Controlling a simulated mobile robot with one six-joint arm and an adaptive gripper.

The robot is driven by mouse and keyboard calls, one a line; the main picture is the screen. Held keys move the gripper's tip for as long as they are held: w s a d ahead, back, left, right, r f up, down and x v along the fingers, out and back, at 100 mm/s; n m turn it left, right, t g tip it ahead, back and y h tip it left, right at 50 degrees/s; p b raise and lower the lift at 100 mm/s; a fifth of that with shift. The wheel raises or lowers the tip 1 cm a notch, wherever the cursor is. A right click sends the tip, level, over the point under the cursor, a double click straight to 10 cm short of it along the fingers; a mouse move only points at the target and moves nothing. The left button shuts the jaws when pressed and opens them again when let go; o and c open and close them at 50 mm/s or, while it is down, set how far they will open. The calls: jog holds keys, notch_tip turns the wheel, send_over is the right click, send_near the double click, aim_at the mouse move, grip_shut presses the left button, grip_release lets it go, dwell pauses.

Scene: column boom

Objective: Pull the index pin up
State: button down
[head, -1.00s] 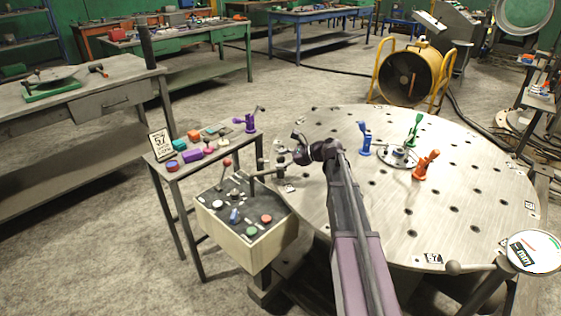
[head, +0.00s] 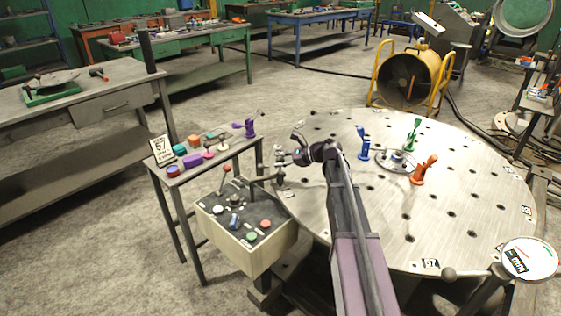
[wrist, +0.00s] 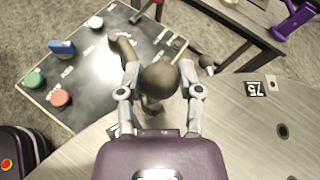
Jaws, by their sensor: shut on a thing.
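The index pin's round dark knob (wrist: 158,80) is between my gripper's two fingers in the wrist view, near the rim of the round table. My gripper (wrist: 160,92) is shut on the knob, with a grey finger on each side. The lower part of the pin is mostly hidden under the knob and my gripper's body. In the head view my gripper (head: 299,150) is small and dark at the left edge of the round table (head: 340,215), and its hold on the pin is too small to make out.
A control box (head: 240,222) with a dark lever and coloured buttons stands close by; the lever (wrist: 124,48) reaches close to the knob. A cart (head: 215,163) with coloured parts is behind it. Blue (head: 363,143), green (head: 412,135) and orange (head: 424,170) clamps stand on the table.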

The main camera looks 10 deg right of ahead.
jog(key=shift+a+r+p, duration=0.1)
jog(key=shift+r+p, duration=0.25)
jog(key=shift+r, duration=0.3)
jog(key=shift+c, duration=1.3)
grip_release()
jog(key=shift+r, duration=0.1)
jog(key=shift+f, duration=0.2)
